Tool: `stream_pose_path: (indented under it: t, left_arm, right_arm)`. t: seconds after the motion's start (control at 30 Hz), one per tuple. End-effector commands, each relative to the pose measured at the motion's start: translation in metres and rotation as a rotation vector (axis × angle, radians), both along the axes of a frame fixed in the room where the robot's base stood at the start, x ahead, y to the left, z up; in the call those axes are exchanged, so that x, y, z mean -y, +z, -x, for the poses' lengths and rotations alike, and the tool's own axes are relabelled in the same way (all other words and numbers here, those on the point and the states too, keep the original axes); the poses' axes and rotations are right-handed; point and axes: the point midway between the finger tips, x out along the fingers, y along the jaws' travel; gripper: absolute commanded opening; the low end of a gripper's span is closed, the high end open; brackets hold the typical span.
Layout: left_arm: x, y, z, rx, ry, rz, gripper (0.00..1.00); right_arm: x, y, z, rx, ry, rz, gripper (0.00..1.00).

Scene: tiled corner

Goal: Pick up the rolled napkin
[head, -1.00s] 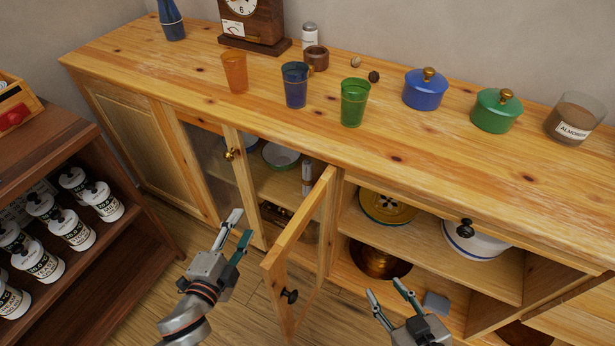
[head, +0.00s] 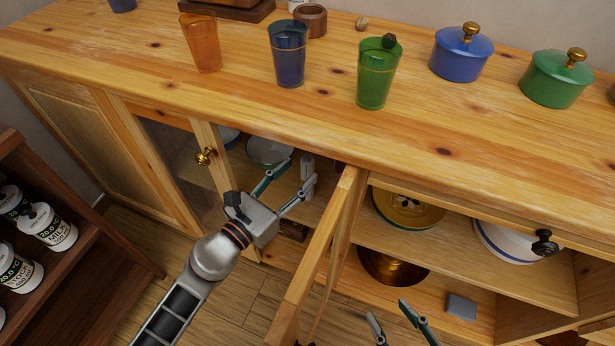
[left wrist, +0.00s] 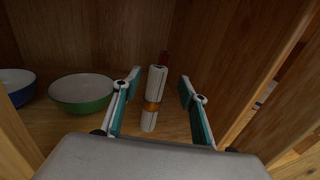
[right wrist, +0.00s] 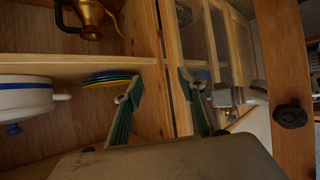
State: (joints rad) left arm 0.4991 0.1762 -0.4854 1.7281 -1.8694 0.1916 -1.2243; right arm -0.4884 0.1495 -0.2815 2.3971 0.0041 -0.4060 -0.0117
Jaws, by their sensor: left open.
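The rolled napkin (left wrist: 154,97) is a pale upright roll with an orange-brown band. It stands on the cabinet shelf, between and ahead of the fingers of my left gripper (left wrist: 160,93) in the left wrist view. In the head view the napkin (head: 308,176) shows just past the left gripper (head: 291,171), which is open and reaches into the cabinet opening. No contact with the napkin is visible. My right gripper (head: 396,316) is open and empty, low in front of the right-hand cabinet section; it also shows in the right wrist view (right wrist: 165,88).
An open door (head: 318,260) stands just right of my left gripper. A green bowl (left wrist: 82,92) and a blue bowl (left wrist: 16,80) sit left of the napkin. A dark red item (left wrist: 164,58) is behind it. Cups, including a green one (head: 376,75), stand on the countertop above.

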Motion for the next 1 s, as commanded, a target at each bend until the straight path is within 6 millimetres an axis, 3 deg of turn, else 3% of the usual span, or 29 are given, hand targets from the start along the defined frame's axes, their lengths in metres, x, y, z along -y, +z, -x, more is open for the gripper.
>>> stream_pose_path:
  t: [0.4, 0.67, 0.83, 1.0]
  left_arm:
    - [0.029, -0.003, -0.041, -0.005, 0.001, 0.003, 0.43]
    - [0.03, -0.002, -0.043, -0.003, 0.001, 0.001, 0.43]
    - [0.03, -0.002, -0.043, -0.004, 0.001, 0.002, 0.04]
    - [0.03, -0.002, -0.043, -0.003, 0.001, 0.003, 0.02]
  right_arm:
    - [-0.006, 0.001, 0.0, 0.003, -0.003, -0.029, 0.4]
    - [-0.009, 0.007, -0.006, 0.018, -0.008, -0.041, 0.4]
    - [-0.009, 0.008, -0.007, 0.02, -0.008, -0.041, 0.4]
    - [-0.008, 0.007, -0.006, 0.018, -0.008, -0.037, 0.4]
